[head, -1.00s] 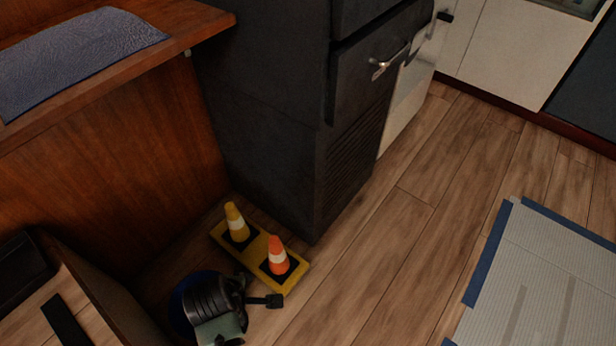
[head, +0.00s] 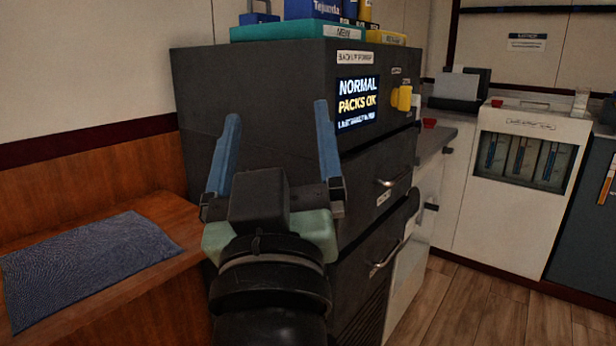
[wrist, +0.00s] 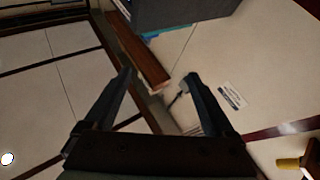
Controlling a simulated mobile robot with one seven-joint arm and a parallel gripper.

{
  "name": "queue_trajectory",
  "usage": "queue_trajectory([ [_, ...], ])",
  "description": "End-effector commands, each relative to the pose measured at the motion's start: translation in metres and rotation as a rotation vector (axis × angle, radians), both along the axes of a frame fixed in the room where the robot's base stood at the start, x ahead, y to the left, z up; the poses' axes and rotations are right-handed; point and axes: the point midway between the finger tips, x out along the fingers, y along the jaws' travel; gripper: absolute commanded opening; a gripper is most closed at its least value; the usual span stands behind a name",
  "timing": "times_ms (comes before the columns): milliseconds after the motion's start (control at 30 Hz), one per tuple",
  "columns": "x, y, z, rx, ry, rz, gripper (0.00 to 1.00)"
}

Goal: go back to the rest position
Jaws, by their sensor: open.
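My gripper (head: 273,150) is open and empty, with its two blue fingers spread wide and pointing up. In the head view it is in front of the dark cabinet (head: 260,85). The cabinet carries a lit screen (head: 357,104) reading "NORMAL PACKS OK" and a yellow knob or handle (head: 402,98). In the wrist view the two fingers of my gripper (wrist: 160,78) stand apart with nothing between them. That view shows pale walls or panels and a brown wooden strip (wrist: 142,52).
A wooden ledge (head: 190,222) with a blue textured mat (head: 85,262) is at the left. Boxes, among them a teal one (head: 275,32), stand on the cabinet. A white unit with windows (head: 525,185) is at the right. Wood floor (head: 470,305) shows clear at lower right.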

Motion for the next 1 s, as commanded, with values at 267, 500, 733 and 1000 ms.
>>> queue_trajectory([
  [267, -0.089, -0.029, 0.15, 0.154, -0.339, 0.057, 0.89],
  [500, -0.087, -0.028, 0.222, 0.152, -0.334, 0.056, 0.89],
  [733, -0.086, -0.028, 0.291, 0.151, -0.332, 0.056, 0.89],
  [1000, -0.086, -0.028, 0.373, 0.15, -0.331, 0.057, 0.89],
])
